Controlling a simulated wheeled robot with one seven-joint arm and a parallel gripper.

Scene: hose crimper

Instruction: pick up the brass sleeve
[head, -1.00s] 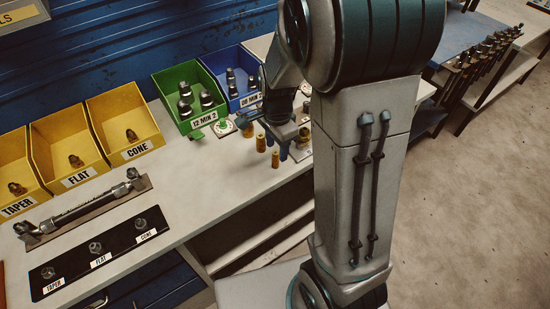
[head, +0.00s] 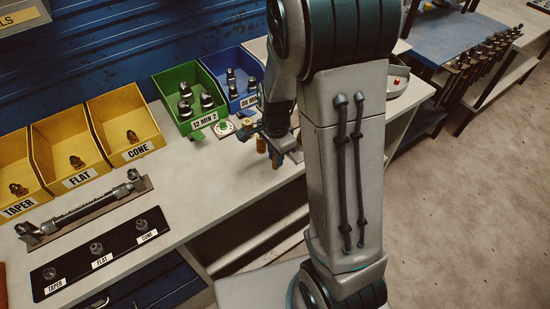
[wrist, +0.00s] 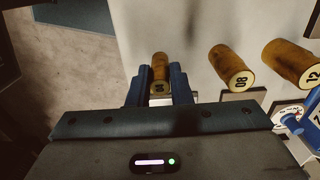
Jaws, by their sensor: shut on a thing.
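My gripper (wrist: 158,88) shows in the wrist view with its two blue fingers on either side of a small brass sleeve (wrist: 160,62). Two other brass sleeves, marked 08 (wrist: 232,68) and 12 (wrist: 292,62), stand to the right, apart from the fingers. In the head view my gripper (head: 268,132) is low over the bench, and brass sleeves (head: 276,161) show beneath and beside it. Which one is held is hard to tell there.
A green bin (head: 190,98) and a blue bin (head: 238,82) with metal fittings stand behind the gripper. Yellow bins (head: 125,122), a hose assembly (head: 85,205) and a black mat (head: 98,255) lie to the left. The bench (head: 215,170) is bare between.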

